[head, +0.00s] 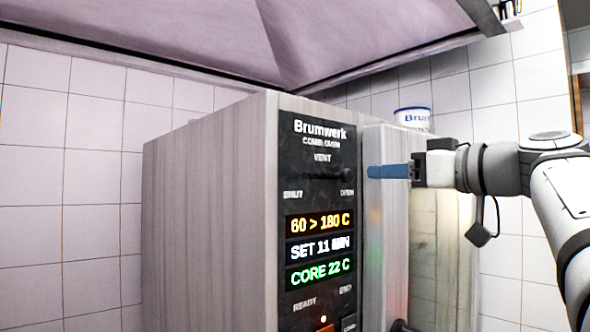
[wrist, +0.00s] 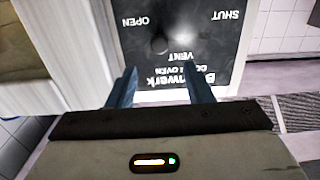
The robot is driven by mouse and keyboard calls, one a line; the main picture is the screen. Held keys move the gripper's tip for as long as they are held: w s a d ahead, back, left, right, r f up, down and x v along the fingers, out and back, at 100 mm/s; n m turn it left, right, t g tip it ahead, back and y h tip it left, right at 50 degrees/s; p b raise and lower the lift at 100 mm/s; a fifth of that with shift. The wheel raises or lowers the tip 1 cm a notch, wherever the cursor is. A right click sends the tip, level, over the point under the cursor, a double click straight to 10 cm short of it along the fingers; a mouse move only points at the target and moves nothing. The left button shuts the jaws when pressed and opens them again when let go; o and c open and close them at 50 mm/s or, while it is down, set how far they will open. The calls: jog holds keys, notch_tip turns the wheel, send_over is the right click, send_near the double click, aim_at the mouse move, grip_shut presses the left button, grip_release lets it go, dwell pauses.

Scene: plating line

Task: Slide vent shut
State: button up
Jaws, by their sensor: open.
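The vent control sits near the top of the oven's black panel (head: 318,225), between the words SHUT on the left and OPEN on the right. In the wrist view the picture is upside down, and a small dark vent knob (wrist: 160,45) shows on the OPEN side of the vent area. In the head view the knob is too dark to make out. My gripper (head: 370,171) is at the right of the panel, with its blue fingers pointing left towards it. In the wrist view my gripper (wrist: 160,84) is open and empty, its fingers spread either side of the knob's line and apart from it.
The combi oven (head: 205,215) has a flat metal side and a door (head: 392,240) with a lit window right of the panel. A white tub (head: 412,118) stands on top. An extractor hood (head: 200,35) hangs above. Tiled wall lies behind.

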aim_at(350, 175)
jog(key=p+x, duration=0.2)
jog(key=x, duration=0.5)
jog(key=shift+w+a+f+p, duration=0.1)
jog(key=shift+p, duration=0.3)
grip_shut()
